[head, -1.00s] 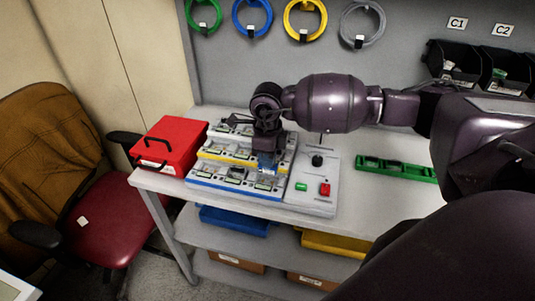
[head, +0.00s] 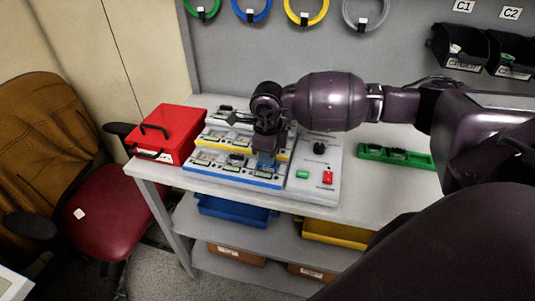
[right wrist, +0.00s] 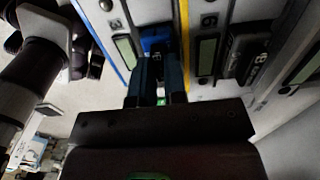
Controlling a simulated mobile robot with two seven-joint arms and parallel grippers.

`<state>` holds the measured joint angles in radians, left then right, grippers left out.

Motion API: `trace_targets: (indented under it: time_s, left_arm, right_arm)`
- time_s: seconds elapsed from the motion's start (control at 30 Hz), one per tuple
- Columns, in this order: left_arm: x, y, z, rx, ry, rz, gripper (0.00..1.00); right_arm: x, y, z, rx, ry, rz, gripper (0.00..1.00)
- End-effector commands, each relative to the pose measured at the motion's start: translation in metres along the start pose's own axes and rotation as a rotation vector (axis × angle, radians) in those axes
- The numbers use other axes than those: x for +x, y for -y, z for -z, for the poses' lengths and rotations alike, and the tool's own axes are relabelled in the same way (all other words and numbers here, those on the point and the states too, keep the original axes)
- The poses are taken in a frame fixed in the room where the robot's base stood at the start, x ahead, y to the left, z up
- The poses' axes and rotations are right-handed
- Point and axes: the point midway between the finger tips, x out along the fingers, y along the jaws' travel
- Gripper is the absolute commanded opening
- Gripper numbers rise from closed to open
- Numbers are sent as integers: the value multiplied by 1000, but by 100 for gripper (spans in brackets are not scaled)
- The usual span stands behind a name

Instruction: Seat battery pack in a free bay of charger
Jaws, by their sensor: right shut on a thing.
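The charger (head: 232,179) is a stepped light-grey rack with blue and yellow edge stripes, on the bench left of centre. My right gripper (head: 267,152) points down over the right end of its lowest, blue-striped row. It is shut on a blue battery pack (head: 266,162). In the right wrist view the fingers (right wrist: 158,78) grip the pack (right wrist: 155,40), which is at a bay between small display panels. I cannot tell how deep it sits. A dark pack (right wrist: 245,58) occupies a bay beyond the yellow stripe. My left gripper is out of view.
A red box (head: 168,134) stands left of the charger. A grey control panel (head: 316,182) with green and red buttons adjoins its right side. A green tray (head: 396,157) with dark items lies farther right. Bare bench top separates panel and tray. A red chair (head: 112,212) stands left.

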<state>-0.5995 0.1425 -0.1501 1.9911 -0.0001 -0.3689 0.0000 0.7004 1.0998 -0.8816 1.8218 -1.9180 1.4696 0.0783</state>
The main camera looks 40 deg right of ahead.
Motion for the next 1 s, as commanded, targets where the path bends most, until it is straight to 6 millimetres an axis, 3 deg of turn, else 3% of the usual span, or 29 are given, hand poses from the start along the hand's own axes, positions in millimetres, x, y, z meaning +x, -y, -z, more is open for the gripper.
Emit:
trace_targets:
  time_s: [0.9, 0.93, 1.0]
  left_arm:
    - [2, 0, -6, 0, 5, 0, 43]
    - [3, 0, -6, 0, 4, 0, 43]
    - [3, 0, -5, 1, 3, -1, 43]
  right_arm:
    - [6, 0, 0, 0, 0, 0, 0]
    - [6, 0, 0, 0, 0, 0, 14]
    - [5, 0, 0, 0, 0, 0, 24]
